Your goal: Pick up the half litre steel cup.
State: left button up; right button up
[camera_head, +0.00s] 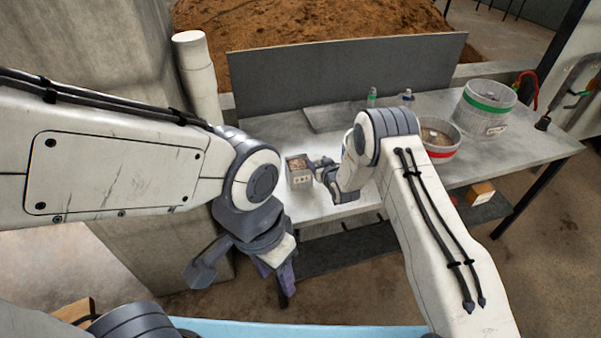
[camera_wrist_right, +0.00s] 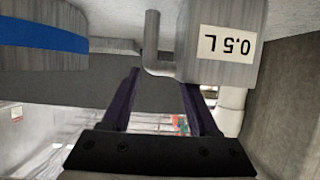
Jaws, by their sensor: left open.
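The half litre steel cup (camera_head: 299,181) stands on the grey table, with brown grain showing inside it. In the right wrist view the cup (camera_wrist_right: 213,70) is at upper right, upside down in the picture, with a 0.5 L label and a bent metal handle. My right gripper (camera_head: 320,166) is just right of the cup. In the right wrist view its fingers (camera_wrist_right: 160,80) are apart, with the handle in line with the gap between them; I cannot tell if they touch it. My left gripper (camera_head: 275,284) hangs open and empty in front of the table, below the tabletop.
A red-banded bucket (camera_head: 441,153) and a green-banded bucket (camera_head: 486,112) stand at the right of the table. A blue-banded container (camera_wrist_right: 45,40) shows at left in the right wrist view. Small bottles (camera_head: 372,97) stand at the back. A concrete pillar (camera_head: 100,60) rises at left.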

grip_shut()
jog(key=shift+w+r, duration=0.1)
jog(key=shift+r, duration=0.05)
jog(key=shift+r, duration=0.1)
